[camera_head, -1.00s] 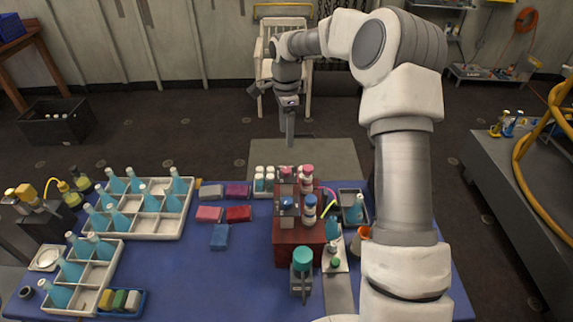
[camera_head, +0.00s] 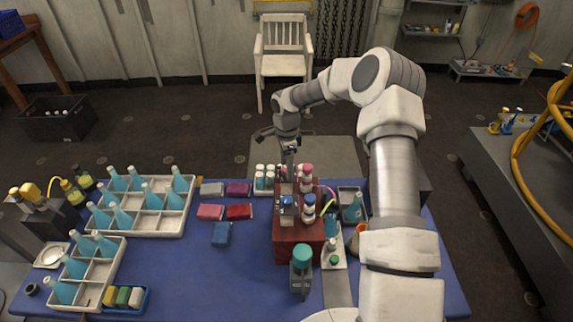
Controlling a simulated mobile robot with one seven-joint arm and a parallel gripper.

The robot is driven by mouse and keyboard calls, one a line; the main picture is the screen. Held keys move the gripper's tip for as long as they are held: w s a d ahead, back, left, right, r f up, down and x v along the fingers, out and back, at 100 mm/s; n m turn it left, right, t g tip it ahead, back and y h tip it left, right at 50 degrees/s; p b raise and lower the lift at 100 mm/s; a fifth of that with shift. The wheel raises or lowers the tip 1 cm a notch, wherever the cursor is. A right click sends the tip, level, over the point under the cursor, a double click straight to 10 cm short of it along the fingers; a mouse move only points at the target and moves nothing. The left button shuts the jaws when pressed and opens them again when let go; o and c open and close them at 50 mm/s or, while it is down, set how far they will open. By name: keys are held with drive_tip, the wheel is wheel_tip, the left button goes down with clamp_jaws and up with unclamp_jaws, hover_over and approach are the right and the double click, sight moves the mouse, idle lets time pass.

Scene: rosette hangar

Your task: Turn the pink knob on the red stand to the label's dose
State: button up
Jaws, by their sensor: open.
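My gripper (camera_head: 290,165) points down, open, at the back left of the stand, close over that spot. I cannot tell whether it touches anything. A blue knob (camera_head: 287,201) and a blue-capped bottle (camera_head: 309,200) are nearer the front. The label's dose is not readable.
A grey dispenser with a teal knob (camera_head: 302,253) stands before the stand. White-capped bottles (camera_head: 265,170) are just left of my gripper. Coloured blocks (camera_head: 239,211) and a crate of blue flasks (camera_head: 176,222) lie left.

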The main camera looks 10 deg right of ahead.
clamp_jaws()
drive_tip(key=shift+n+b, duration=0.3)
drive_tip(key=shift+b, duration=0.05)
drive_tip(key=n+b, duration=0.2)
drive_tip(key=shift+f+n, duration=0.15)
drive_tip(key=shift+n, duration=0.25)
drive_tip(key=n+b, duration=0.2)
drive_tip(key=n, duration=0.2)
drive_tip(key=n+b, duration=0.1)
drive_tip(key=n, duration=0.3)
drive_tip(key=shift+n, duration=0.4)
drive_tip(key=shift+r+n+b, duration=0.2)
drive_tip(key=shift+n+b, duration=0.35)
drive_tip(key=shift+n, duration=1.25)
